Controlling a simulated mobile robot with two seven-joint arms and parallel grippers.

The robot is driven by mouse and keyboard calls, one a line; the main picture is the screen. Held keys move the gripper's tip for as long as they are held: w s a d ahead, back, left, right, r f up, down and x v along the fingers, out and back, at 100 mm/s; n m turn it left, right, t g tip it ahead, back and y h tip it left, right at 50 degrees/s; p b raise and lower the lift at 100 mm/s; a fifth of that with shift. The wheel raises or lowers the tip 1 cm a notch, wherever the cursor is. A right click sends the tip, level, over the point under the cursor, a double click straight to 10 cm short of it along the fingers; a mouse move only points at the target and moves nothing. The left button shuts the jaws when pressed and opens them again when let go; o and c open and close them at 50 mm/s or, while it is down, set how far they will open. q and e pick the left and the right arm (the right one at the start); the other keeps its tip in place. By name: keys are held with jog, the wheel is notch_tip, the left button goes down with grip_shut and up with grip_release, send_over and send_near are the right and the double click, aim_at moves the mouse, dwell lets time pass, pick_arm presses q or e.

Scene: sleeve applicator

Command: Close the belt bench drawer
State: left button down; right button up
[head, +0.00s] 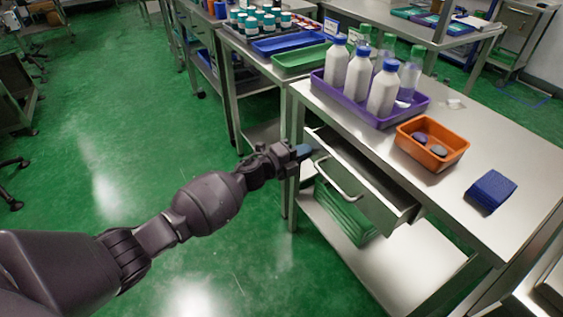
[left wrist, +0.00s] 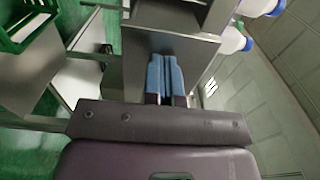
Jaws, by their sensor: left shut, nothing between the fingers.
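The belt bench drawer (head: 362,185) stands partly open under the steel bench top (head: 470,165). Its bar handle (head: 338,178) is on the front face. My left gripper (head: 303,151) is at the far end of the drawer front, left of the handle. Its blue fingers are shut and empty. In the left wrist view the shut fingers (left wrist: 165,78) point at a grey metal panel (left wrist: 165,42); I cannot tell whether they touch it. The handle is not between the fingers. My right gripper is not in view.
On the bench top are a purple tray (head: 415,106) with several bottles, an orange bin (head: 447,157) with dark objects, and a blue block (head: 492,188). A green crate (head: 345,212) sits on the shelf below the drawer.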

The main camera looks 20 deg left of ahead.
pick_arm(q)
jog(key=b+x, duration=0.1)
jog(key=x, duration=0.5)
jog(key=shift+f, duration=0.15)
jog(key=shift+w+d+r, duration=0.1)
jog(key=shift+w+r, duration=0.1)
jog(key=shift+r, duration=0.1)
